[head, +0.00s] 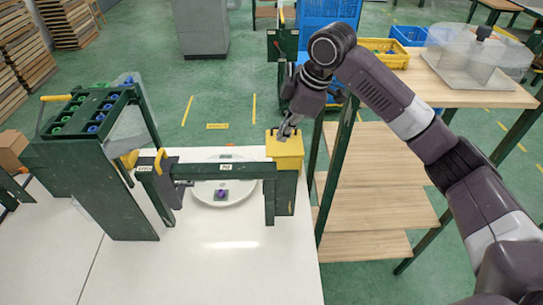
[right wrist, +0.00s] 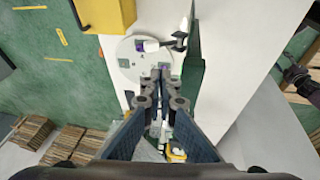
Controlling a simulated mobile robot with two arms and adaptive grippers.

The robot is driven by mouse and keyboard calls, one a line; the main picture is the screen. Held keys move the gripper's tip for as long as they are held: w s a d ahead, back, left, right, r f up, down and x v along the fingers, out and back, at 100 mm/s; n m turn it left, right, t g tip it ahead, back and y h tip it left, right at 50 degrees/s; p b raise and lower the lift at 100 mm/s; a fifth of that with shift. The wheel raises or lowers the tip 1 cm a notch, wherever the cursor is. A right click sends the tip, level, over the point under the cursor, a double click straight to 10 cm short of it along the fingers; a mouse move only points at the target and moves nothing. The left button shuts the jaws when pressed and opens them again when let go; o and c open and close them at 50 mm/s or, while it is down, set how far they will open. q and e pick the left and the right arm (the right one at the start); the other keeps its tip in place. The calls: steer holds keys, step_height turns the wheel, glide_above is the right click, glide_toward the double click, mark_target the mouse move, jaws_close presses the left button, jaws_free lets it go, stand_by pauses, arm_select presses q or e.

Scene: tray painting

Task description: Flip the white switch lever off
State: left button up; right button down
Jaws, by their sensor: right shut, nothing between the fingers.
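I cannot make out the white switch lever for certain in either view. In the right wrist view, a small white part (right wrist: 150,46) with a dark end piece (right wrist: 180,40) shows over the round white disc (right wrist: 128,62); I cannot tell if it is the lever. My right gripper (head: 284,137) is shut and empty, fingers pointing down at the yellow box (head: 286,155) in the head view; its fingers (right wrist: 161,82) show close together in the wrist view. A dark part at the wrist view's right edge looks like my left gripper (right wrist: 298,76); its jaws are unclear.
A green frame (head: 225,172) spans above the white table (head: 235,260), beside the white disc (head: 240,193) with a purple block (head: 222,194). A green rack (head: 90,170) stands left. Wooden shelves (head: 365,206) stand right. The table's front is clear.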

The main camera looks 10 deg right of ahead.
steer(key=p+x, duration=0.1)
steer(key=x, duration=0.3)
steer(key=p+x, duration=0.1)
steer(key=x, duration=0.3)
steer(key=w+d+p+x, duration=0.1)
steer(key=p+x, duration=0.1)
steer(key=x, duration=0.2)
steer(key=shift+a+f, duration=0.1)
steer(key=shift+f, duration=0.2)
steer(key=shift+w+f, duration=0.3)
steer(key=shift+f, duration=0.2)
arm_select(q)
steer(key=r, duration=0.1)
steer(key=w+r, duration=0.1)
steer(key=r, duration=0.1)
steer(key=w+r, duration=0.1)
steer(key=shift+d+r, duration=0.1)
steer(key=shift+r, duration=0.15)
